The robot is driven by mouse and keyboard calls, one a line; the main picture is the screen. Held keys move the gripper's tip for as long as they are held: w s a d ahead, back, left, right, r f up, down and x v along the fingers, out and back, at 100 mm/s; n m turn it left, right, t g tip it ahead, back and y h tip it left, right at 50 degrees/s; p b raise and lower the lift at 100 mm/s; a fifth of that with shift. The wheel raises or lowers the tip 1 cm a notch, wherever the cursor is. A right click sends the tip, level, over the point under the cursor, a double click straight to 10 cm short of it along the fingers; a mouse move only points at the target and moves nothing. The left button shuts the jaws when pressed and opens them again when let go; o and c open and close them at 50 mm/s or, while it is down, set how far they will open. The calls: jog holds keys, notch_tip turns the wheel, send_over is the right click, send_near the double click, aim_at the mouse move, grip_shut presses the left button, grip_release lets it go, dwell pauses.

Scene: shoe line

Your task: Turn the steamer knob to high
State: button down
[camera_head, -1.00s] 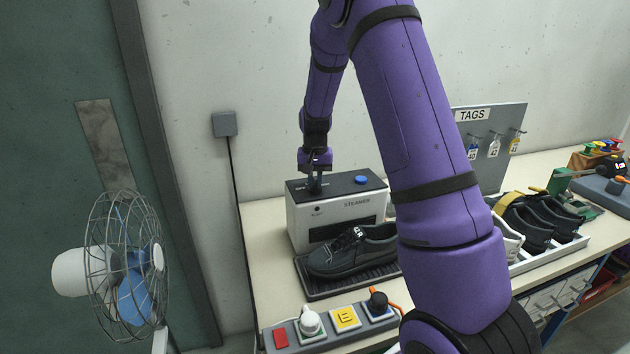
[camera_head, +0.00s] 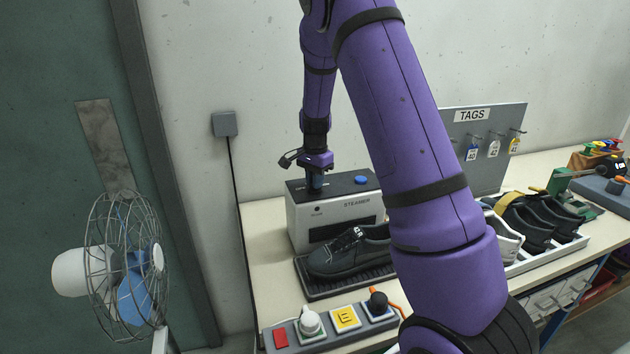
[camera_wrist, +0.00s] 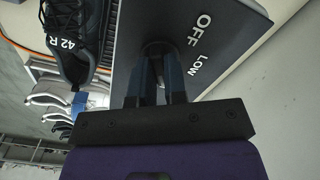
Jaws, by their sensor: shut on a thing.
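The steamer (camera_head: 335,210) is a white box with a dark top, standing against the wall at the back of the bench. A blue button (camera_head: 361,180) sits on its top to the right. My gripper (camera_head: 316,190) points down onto the left part of the top and is shut on the steamer knob. In the wrist view my two fingers (camera_wrist: 157,78) close around the dark knob (camera_wrist: 157,50), which they mostly hide. The words OFF and LOW show on the panel (camera_wrist: 225,18) beside it. A high mark and the knob's pointer are hidden.
A black shoe (camera_head: 348,252) rests on a dark tray (camera_head: 318,291) in front of the steamer. A control strip (camera_head: 300,344) with knobs lies at the front edge. A TAGS board (camera_head: 490,165) and a shoe tray (camera_head: 548,259) are to the right; a fan (camera_head: 125,265) stands left.

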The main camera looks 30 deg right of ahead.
dwell(0.3)
jog(key=c, duration=1.2)
grip_release()
jog(key=shift+o, duration=0.2)
jog(key=shift+r, duration=0.1)
notch_tip(320, 180, up, 11)
jog(key=shift+f, duration=0.2)
